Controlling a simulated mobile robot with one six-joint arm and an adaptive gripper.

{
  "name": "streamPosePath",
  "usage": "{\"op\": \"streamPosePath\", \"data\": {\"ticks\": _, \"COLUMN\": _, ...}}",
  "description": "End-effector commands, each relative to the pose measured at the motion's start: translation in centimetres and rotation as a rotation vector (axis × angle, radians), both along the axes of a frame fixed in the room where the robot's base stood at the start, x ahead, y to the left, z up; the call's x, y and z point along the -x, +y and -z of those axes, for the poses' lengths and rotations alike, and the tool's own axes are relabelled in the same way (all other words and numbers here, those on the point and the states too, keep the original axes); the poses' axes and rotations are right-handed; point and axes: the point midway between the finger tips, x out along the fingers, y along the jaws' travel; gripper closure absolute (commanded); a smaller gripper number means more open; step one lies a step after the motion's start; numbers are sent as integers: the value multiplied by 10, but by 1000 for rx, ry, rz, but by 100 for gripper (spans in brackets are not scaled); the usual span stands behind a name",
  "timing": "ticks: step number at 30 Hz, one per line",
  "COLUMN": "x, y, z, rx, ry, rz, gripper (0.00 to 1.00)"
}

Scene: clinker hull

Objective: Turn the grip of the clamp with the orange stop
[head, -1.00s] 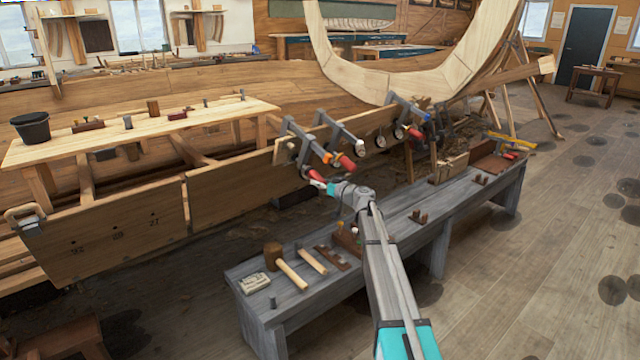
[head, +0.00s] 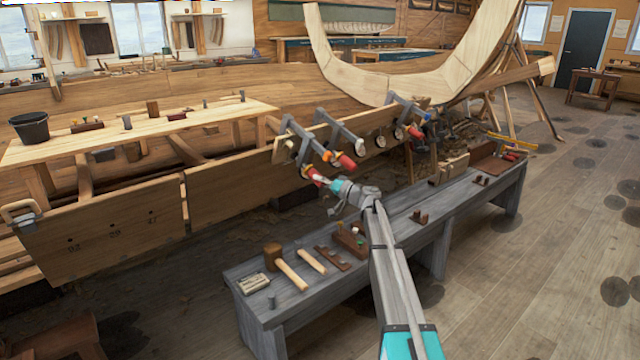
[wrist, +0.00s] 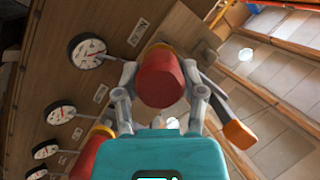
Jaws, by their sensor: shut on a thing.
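The clamp with the orange stop (head: 326,155) is the nearest one on the plank edge, its grey bar (head: 301,135) reaching out toward me. My gripper (head: 321,178) is at its red grip (head: 312,173). In the wrist view the round red grip (wrist: 160,80) sits between the two fingers of my gripper (wrist: 159,85), which are shut on it from both sides. The orange stop (wrist: 239,134) shows to the right, outside the fingers. The fingertips' contact is partly hidden by the grip.
A neighbouring clamp with a red grip (head: 346,161) stands close on the right. Several dial gauges (wrist: 87,51) line the plank. Below is a grey bench (head: 300,300) with a mallet (head: 286,268) and other tools.

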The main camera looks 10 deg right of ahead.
Motion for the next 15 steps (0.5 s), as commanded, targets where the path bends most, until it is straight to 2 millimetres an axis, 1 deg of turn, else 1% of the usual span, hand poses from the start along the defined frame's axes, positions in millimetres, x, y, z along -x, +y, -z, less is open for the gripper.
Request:
{"op": "streamPosePath", "data": {"ticks": 14, "x": -1, "y": 0, "z": 0, "rx": -16, "ry": 11, "rz": -6, "gripper": 95}}
{"op": "streamPosePath", "data": {"ticks": 15, "x": -1, "y": 0, "z": 0, "rx": -15, "ry": 10, "rz": -6, "gripper": 40}}
